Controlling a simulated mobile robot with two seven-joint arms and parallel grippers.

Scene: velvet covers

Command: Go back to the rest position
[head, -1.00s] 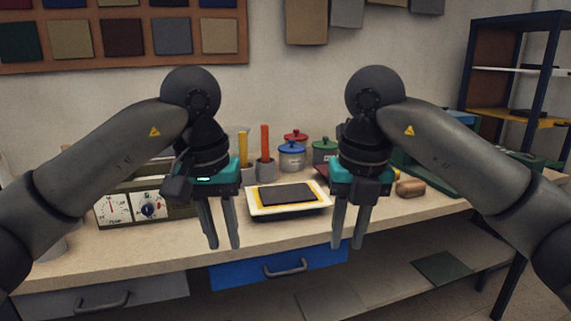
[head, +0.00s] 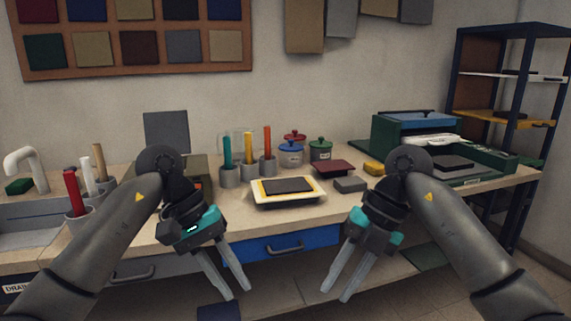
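My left gripper (head: 226,285) hangs in front of the workbench, left of centre, with its fingers pointing down and a gap between them. My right gripper (head: 336,287) hangs in front of the bench, right of centre, with its fingers also apart. Both are empty and below the level of the bench top (head: 330,208). Neither touches anything that I can see. Between and beyond them, a dark rectangular piece (head: 288,185) lies on a yellow layer on a white tray-like base (head: 262,202).
A blue drawer (head: 290,243) and a grey drawer (head: 150,268) sit under the bench edge. Cups with coloured tools (head: 249,170), lidded pots (head: 291,155) and a green machine (head: 400,135) stand on the bench. A shelf rack (head: 500,75) stands at the right.

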